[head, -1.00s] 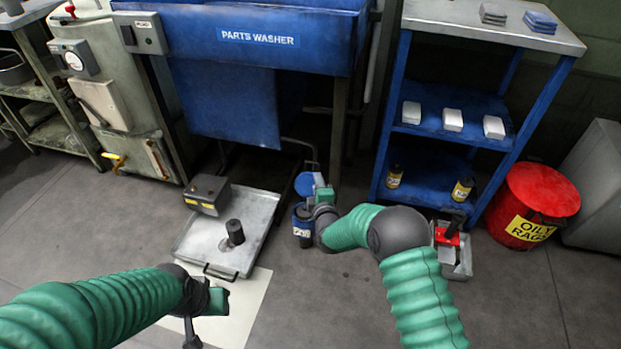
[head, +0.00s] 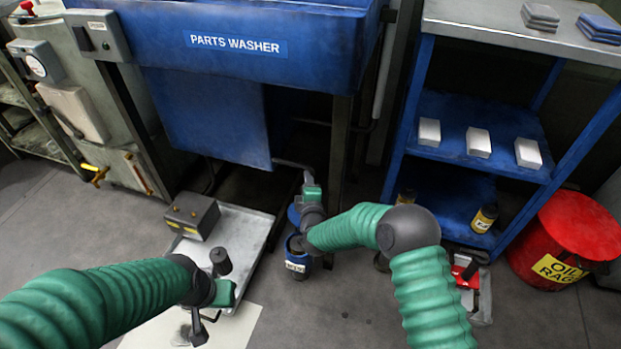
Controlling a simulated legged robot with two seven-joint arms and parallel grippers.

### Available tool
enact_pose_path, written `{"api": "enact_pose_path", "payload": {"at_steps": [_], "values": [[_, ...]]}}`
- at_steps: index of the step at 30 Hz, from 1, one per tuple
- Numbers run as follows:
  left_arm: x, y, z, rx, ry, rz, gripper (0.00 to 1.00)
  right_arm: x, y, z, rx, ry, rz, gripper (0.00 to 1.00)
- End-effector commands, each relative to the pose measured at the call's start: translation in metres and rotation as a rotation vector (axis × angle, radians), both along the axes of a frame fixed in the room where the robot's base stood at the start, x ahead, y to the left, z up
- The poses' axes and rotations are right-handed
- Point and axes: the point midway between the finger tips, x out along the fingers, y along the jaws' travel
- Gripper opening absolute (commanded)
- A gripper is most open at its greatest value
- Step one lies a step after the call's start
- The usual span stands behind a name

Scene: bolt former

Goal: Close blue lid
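A small blue container (head: 297,265) with a pale label stands on the floor in front of the parts washer. Its blue lid (head: 293,215) shows in part as a raised blue edge behind the container's mouth, so it looks open. My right gripper (head: 309,195) is at the lid and container, just right of the lid's visible edge. Its fingertips are hidden, so I cannot tell its opening or whether it touches the lid. My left gripper (head: 203,322) hangs low over the floor, left of the container and in front of the metal tray, apart from the lid.
A metal tray (head: 254,228) with a dark box (head: 192,217) and a dark cylinder (head: 221,262) lies left of the container. The parts washer (head: 230,42) overhangs behind. A blue shelf (head: 470,160) and a red oily-rag bin (head: 570,240) stand right.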

Motion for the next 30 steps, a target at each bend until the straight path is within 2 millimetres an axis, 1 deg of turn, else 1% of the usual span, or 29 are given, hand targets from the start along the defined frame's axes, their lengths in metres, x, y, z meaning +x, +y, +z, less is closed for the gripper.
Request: {"api": "enact_pose_path", "payload": {"at_steps": [5, 8, 12, 30], "values": [[-0.0002, 0.0001, 0.0005, 0.0, 0.0, 0.0, 0.36, 0.0, 0.0001, 0.0001, 0.0, 0.0, 0.0, 0.31], [-0.0002, 0.0001, 0.0004, 0.0, 0.0, 0.0, 0.36, 0.0002, 0.0, -0.0001, 0.0, 0.001, 0.0, 0.19], [-0.0001, 0.0001, 0.0004, 0.0, 0.0, 0.0, 0.36, 0.0002, -0.0001, -0.0003, 0.0, 0.001, 0.0, 0.0], [0.0, 0.0, 0.0002, 0.0, 0.0, 0.0, 0.36, -0.0002, -0.001, -0.0025, -0.001, 0.005, -0.001, 0.0]]}}
